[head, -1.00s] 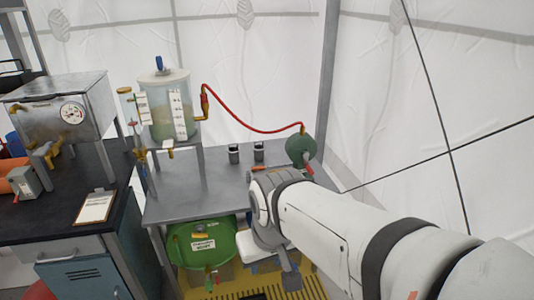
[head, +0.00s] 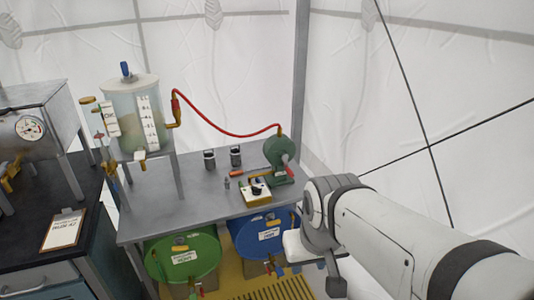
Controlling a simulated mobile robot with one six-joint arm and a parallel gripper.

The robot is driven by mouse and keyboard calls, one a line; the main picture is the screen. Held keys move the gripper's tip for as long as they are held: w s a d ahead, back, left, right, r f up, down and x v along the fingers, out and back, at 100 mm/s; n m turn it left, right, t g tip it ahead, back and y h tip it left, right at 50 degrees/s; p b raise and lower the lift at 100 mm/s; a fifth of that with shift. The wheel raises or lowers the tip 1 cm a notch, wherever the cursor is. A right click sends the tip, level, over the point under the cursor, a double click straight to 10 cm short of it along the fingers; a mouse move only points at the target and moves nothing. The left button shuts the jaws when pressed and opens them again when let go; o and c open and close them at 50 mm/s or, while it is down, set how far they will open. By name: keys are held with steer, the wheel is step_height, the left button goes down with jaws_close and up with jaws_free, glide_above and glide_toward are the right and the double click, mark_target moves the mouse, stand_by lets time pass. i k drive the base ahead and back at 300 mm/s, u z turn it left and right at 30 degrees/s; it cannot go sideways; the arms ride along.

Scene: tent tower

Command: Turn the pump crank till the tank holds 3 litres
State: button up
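The clear tank (head: 130,122) stands on a frame at the left of the grey table. It has a white scale strip (head: 150,123); its marks and the liquid level are too small to read. The green pump (head: 277,150) stands at the table's right end. A small red part shows on its right side, perhaps part of the crank; I cannot make out a handle clearly. A red hose (head: 215,131) joins tank and pump. My gripper (head: 310,265) is right of and below the pump, apart from it; its fingers do not show clearly.
The grey table (head: 195,190) carries two dark cups (head: 210,160), a small white-and-yellow box (head: 256,197) and an orange-handled item (head: 237,173). A green drum (head: 185,258) and a blue drum (head: 258,236) are below. A black bench with a clipboard (head: 63,231) is left.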

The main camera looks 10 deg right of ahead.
mark_target(285, 156)
steer(key=u, duration=0.05)
steer(key=i, duration=1)
steer(key=z, duration=0.05)
